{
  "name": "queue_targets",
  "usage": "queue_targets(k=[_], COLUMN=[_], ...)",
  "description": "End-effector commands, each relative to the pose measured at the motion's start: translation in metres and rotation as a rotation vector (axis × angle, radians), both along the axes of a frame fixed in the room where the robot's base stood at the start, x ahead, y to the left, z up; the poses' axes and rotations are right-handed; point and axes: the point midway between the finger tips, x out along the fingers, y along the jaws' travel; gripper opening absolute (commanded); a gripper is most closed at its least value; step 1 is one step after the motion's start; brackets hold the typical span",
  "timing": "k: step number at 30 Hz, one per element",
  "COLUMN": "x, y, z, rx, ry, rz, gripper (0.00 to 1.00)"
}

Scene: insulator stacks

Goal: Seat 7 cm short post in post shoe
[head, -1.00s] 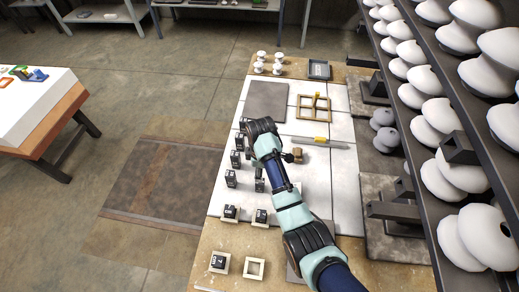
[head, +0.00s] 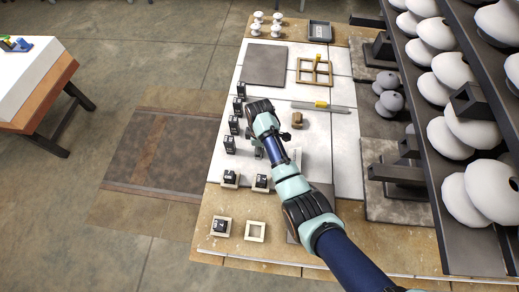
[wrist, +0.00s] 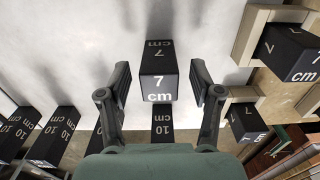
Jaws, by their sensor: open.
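A black 7 cm post (wrist: 158,72) stands upright between the fingers of my gripper (wrist: 160,78) in the wrist view. The fingers are open, with a gap on each side of the post. In the head view my gripper (head: 257,146) is over the white surface, and its fingers are largely hidden by my wrist. A dark post (head: 258,154) shows just below it. An empty square post shoe (head: 255,231) lies at the front. Beside it, a shoe (head: 212,234) holds a black post marked 7 (head: 221,226).
Several dark posts (head: 234,125) stand in a row left of my gripper; 10 cm posts (wrist: 60,122) show in the wrist view. Two more filled shoes (head: 222,184) sit near the front. A brown block (head: 297,119) and yellow-handled tool (head: 322,106) lie to the right.

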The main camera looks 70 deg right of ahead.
Motion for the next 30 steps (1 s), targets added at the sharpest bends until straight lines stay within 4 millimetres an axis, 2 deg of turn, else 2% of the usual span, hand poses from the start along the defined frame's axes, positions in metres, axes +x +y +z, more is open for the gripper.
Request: queue_targets(k=[1,2,12,23,26,30], x=[0.000,0.000,0.000,0.001,0.001,0.001], y=[0.000,0.000,0.000,0.000,-0.001,-0.001], z=[0.000,0.000,0.001,0.005,0.016,0.047], rx=[0.000,0.000,0.000,-0.002,-0.002,-0.004], ry=[0.000,0.000,0.000,-0.001,-0.001,-0.004], rz=[0.000,0.000,0.000,0.000,0.000,0.000], gripper=[0.63,0.58,0.01,0.00,0.00,0.00])
